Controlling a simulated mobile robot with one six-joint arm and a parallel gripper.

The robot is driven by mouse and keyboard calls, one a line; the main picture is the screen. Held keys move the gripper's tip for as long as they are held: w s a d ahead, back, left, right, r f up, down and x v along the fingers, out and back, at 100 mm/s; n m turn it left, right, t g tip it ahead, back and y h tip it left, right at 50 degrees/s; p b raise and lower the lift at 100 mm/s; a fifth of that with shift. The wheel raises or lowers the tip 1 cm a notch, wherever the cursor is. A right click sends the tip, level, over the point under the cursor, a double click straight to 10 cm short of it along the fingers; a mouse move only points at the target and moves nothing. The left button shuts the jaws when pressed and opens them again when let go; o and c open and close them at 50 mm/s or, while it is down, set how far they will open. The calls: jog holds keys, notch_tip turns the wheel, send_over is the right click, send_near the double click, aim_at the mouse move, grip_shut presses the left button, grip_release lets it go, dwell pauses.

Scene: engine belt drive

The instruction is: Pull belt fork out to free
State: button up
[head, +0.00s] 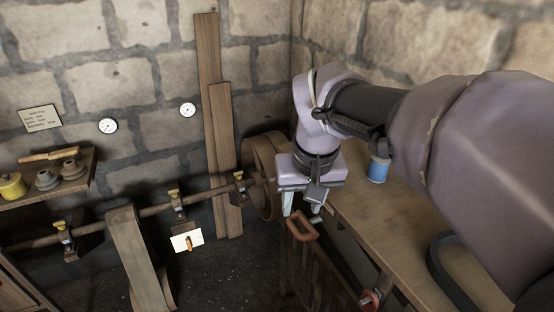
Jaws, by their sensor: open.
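My gripper (302,209) points down with its two pale fingers apart. It hangs over a reddish-orange loop handle (302,227) at the left edge of the wooden bench. No contact between fingers and handle can be made out. I cannot tell for sure whether this handle belongs to the belt fork. A flat brown belt (138,250) comes down from the horizontal shaft (150,211) at lower left. A white plate with an orange piece (187,242) hangs below a shaft bracket (178,205). A large wooden pulley (262,160) stands behind my gripper, partly hidden.
The wooden bench (390,225) lies at right under my arm, with a blue can (378,170) on it. A red round part (369,300) sits at its front edge. Tall planks (222,150) lean on the stone wall. A shelf (45,190) holds pots at left.

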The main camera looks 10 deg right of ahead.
jog(key=w+f+n+g+h, duration=0.1)
jog(key=w+f+n, duration=0.15)
jog(key=w, duration=0.65)
jog(key=n+g+h+p, duration=0.1)
jog(key=p, duration=0.1)
send_near(293, 227)
jog(key=f+b, duration=0.2)
jog(key=f, duration=0.1)
jog(key=d+f+b, duration=0.1)
jog(key=f+b, duration=0.1)
jog(key=b, duration=0.1)
jog(key=w+f+b, duration=0.1)
jog(key=f+b, duration=0.2)
jog(key=shift+d+f, duration=0.25)
jog(key=shift+f, duration=0.1)
jog(key=shift+c, duration=0.4)
grip_shut()
jog(key=shift+a, duration=0.1)
